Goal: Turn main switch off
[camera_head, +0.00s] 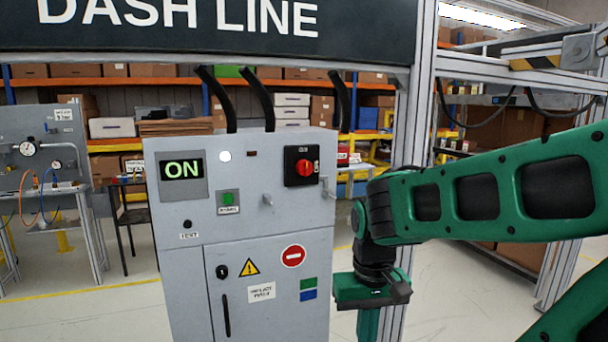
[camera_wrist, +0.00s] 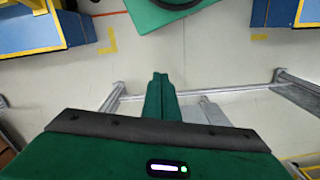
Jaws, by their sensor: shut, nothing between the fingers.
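The main switch is a red rotary knob (camera_head: 305,168) on a black square plate, at the upper right of the grey control cabinet (camera_head: 258,225) in the head view. A display (camera_head: 183,168) at the cabinet's upper left reads "ON" in green. My gripper (camera_head: 368,325) hangs pointing down to the right of the cabinet, lower than the knob and apart from it. Its lower end is cut off by the frame edge. In the wrist view the fingers (camera_wrist: 160,92) are together with nothing between them, over the floor. The knob does not show in the wrist view.
The cabinet front also has a green button (camera_head: 228,198), a white lamp (camera_head: 225,156), small levers and a door with a black handle (camera_head: 226,315). A metal post (camera_head: 412,120) stands behind my arm.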

